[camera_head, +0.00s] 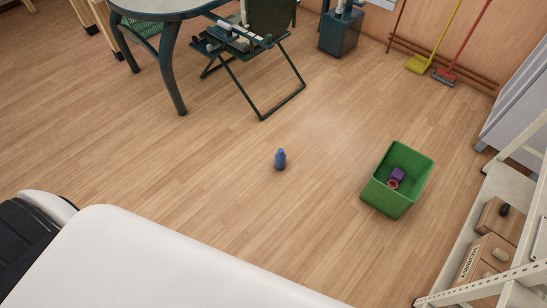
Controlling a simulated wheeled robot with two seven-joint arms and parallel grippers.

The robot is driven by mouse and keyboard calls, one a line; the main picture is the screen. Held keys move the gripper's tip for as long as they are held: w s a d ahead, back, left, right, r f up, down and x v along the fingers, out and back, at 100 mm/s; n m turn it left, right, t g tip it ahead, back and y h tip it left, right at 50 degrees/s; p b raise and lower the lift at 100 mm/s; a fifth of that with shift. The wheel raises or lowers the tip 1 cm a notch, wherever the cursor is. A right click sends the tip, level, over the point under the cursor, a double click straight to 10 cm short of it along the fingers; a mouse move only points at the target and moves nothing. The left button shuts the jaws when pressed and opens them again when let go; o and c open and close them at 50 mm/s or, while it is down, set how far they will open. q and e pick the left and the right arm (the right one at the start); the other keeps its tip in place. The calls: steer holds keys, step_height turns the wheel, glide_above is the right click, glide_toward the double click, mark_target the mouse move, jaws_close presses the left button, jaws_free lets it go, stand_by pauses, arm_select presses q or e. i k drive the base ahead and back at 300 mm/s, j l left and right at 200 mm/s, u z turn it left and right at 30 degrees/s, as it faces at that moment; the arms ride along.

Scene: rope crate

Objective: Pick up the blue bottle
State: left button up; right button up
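The blue bottle (280,160) is small and stands upright on the wooden floor near the middle of the head view. Nothing touches it, and bare floor surrounds it. Neither of my grippers shows in the head view, so I cannot see whether they are open or shut. Part of my own white and black body fills the lower left.
A green crate (378,196) with a purple and red item (396,177) inside stands right of the bottle. Shelving (440,298) with boxes is at the right edge. A round table (168,8) and folding chair (250,50) stand behind. Floor between is clear.

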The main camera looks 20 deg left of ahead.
mark_target(280, 156)
steer(key=i+u, duration=0.25)
steer(key=u, duration=0.2)
steer(key=i+u, duration=0.25)
steer(key=u, duration=0.2)
